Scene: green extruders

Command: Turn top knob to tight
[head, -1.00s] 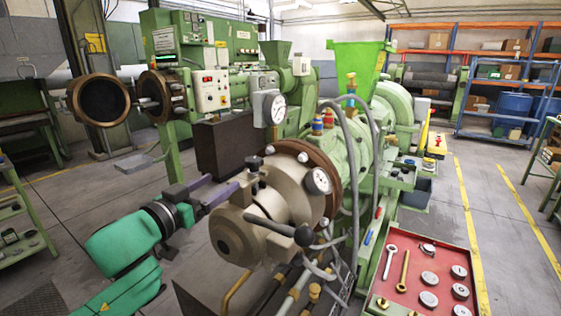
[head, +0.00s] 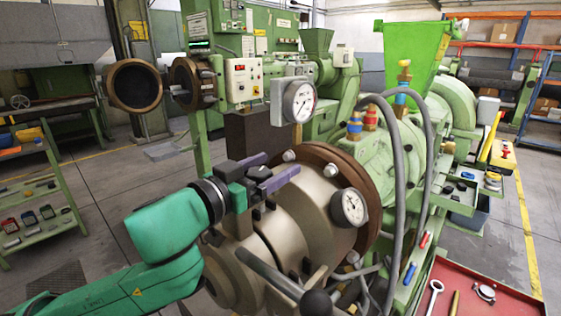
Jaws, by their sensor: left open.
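The extruder head (head: 300,222) is a beige metal drum at the middle of the head view, bolted to a brown flange (head: 362,185). My left gripper (head: 283,166) comes in from the left, with two purple fingers open over the top left of the drum. A small dark grey knob (head: 259,174) shows only in part between the finger bases. The fingers and gripper body hide the rest of it. I cannot tell whether the fingers touch it. My right gripper is not in view.
A round gauge (head: 349,207) sits on the drum's right side, and a larger gauge (head: 299,101) stands behind it. A lever with a black ball (head: 317,303) sticks out in front. Grey hoses (head: 399,165) loop at the right. A red tray (head: 490,298) holds tools.

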